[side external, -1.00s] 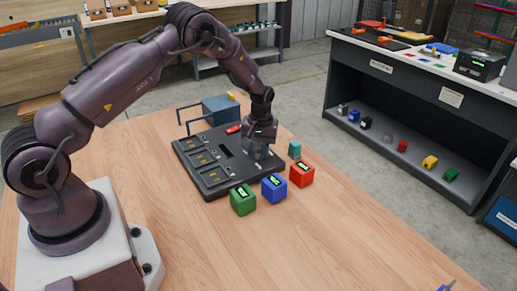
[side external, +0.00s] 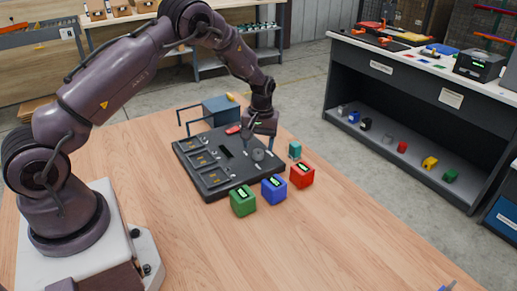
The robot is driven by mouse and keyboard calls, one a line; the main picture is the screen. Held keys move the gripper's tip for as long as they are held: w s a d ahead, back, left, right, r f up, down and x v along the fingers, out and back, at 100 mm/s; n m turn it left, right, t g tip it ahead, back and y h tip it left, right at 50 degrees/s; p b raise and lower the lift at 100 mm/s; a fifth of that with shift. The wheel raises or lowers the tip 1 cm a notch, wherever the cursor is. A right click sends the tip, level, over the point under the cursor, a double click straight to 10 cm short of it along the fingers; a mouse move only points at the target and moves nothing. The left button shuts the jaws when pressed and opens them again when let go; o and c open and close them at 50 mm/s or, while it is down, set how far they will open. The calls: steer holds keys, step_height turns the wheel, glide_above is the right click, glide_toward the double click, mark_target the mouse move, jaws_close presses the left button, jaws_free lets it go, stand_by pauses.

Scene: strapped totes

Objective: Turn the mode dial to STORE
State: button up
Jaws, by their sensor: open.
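The mode dial (side external: 257,155) is a small round grey knob on the right part of a flat black panel (side external: 218,186). Its pointer and any STORE label are too small to read. My gripper (side external: 258,142) is open above the panel, with its fingers pointing down just behind and above the dial. One finger shows on each side, and nothing is seen between them. Whether the fingertips touch the panel cannot be told.
Green (side external: 242,201), blue (side external: 273,189) and red (side external: 301,174) cubes with small displays stand along the panel's front right edge. A small teal block (side external: 295,150) stands to the right. A blue box (side external: 220,110) is behind the panel. The wooden table (side external: 330,245) is clear in front.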

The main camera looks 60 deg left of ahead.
mark_target(261, 151)
step_height(261, 151, up, 10)
steer(key=shift+w+d+r, duration=0.15)
steer(key=shift+w, duration=0.05)
stand_by(0.3)
steer(key=s+d+r+m+t, duration=0.2)
steer(key=s+d+r, duration=0.3)
steer(key=s, duration=0.4)
steer(key=s+d+r+m+t, duration=0.2)
steer(key=s+d+r+m, duration=0.2)
steer(key=s+r, duration=0.3)
steer(key=s+d+r+m+t, duration=0.2)
steer(key=s+d+r+m, duration=0.2)
steer(key=s, duration=0.7)
step_height(261, 151, up, 3)
steer(key=shift+d+f, duration=0.2)
steer(key=shift+d, duration=0.8)
